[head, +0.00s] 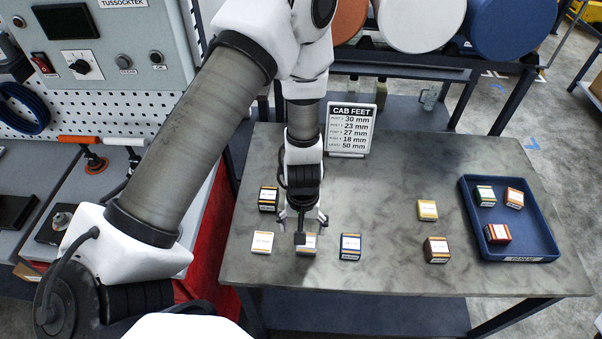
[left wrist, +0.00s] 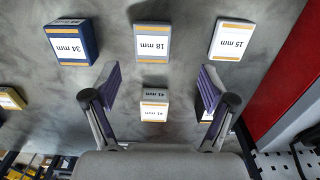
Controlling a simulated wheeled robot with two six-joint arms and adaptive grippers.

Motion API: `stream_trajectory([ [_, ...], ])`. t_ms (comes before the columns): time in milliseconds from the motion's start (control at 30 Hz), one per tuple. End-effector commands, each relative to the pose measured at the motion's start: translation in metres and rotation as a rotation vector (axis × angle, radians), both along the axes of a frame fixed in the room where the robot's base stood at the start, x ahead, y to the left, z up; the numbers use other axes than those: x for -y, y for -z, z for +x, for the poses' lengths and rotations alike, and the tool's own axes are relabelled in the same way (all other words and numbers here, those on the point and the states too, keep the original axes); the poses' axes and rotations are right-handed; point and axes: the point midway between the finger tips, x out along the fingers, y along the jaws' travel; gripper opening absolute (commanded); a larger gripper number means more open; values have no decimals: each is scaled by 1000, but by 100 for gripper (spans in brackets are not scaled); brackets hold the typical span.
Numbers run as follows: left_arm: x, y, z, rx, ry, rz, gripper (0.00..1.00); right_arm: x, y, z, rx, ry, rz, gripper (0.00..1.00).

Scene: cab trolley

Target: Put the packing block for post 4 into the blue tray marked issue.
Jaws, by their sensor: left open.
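The grey 18 mm block (left wrist: 152,42) with orange stripes stands on the table, just beyond my fingertips in the left wrist view; in the head view it is partly hidden below my left gripper (head: 303,222). That gripper, also in the left wrist view (left wrist: 160,78), is open and empty. A white 41 mm block (left wrist: 154,105) lies between its fingers in that view, apparently below them. The blue tray (head: 468,212) is at the table's right, holding a green, an orange and a red block; its front label is too small to read. My right gripper is not in view.
A sign headed CAB FEET (head: 350,128) lists 30, 23, 27, 18 and 50 mm. A blue 34 mm block (head: 350,247) and a white 15 mm block (head: 262,243) flank the grey one. Yellow (head: 427,210), brown (head: 436,250) and dark (head: 268,199) blocks stand apart.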

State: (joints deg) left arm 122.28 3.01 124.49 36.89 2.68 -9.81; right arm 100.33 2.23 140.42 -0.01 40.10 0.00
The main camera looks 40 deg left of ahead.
Motion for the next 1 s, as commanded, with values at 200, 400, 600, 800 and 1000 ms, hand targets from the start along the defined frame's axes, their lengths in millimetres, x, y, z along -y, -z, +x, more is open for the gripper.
stream_trajectory([
  [200, 0, 37, 1, 0, 4, 0, 83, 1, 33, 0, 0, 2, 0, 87],
  [400, 0, 75, 4, 0, 4, 0, 83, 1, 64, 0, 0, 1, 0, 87],
  [600, 0, 74, 4, 1, 4, 0, 83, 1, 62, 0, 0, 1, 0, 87],
  [800, 0, 74, 4, 1, 4, 0, 37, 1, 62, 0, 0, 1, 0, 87],
  [1000, 0, 74, 4, 1, 4, 0, 14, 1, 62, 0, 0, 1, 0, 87],
])
